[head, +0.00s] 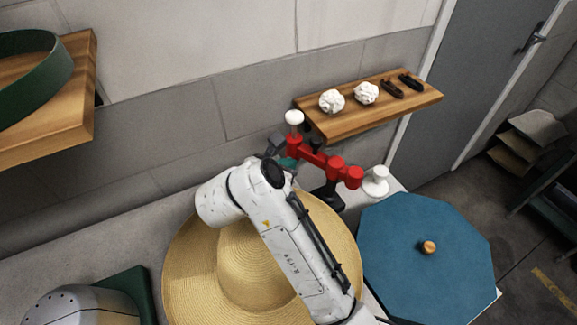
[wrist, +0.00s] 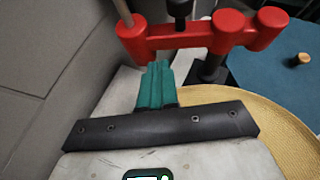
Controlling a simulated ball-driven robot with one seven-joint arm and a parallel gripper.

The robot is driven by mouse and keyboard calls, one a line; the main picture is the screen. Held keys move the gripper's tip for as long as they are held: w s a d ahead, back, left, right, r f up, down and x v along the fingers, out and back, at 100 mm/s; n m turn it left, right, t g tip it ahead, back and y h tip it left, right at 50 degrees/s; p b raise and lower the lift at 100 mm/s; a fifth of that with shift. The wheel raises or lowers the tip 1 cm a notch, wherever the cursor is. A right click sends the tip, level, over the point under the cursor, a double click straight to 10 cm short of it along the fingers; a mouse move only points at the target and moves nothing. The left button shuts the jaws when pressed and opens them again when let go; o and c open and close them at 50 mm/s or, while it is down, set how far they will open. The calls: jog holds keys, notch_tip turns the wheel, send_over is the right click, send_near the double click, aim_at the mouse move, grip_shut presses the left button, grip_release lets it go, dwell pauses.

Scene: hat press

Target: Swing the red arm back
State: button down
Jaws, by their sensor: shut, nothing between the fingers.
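The red arm (head: 320,158) is a jointed red bar above the straw hat's far edge. A white knob (head: 294,118) stands at its left end and a white piece (head: 375,180) at its right. It also spans the top of the wrist view (wrist: 200,34). My gripper (head: 287,163) is at the left part of the red arm, mostly hidden behind my own arm. In the wrist view its teal fingers (wrist: 156,84) are shut and empty, pointing at the bar's left part. I cannot tell whether they touch it.
A straw hat (head: 185,250) lies on the counter below my arm. A blue octagonal top (head: 425,275) with a wooden knob is at right. A wooden shelf (head: 420,100) holds white balls and dark items. A green ring (head: 35,85) sits on the left shelf.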

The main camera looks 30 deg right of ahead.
jog(key=w+b+v, duration=0.1)
jog(key=v, duration=0.9)
jog(key=shift+a+b, duration=0.35)
jog(key=shift+a, duration=0.15)
jog(key=shift+s, duration=0.1)
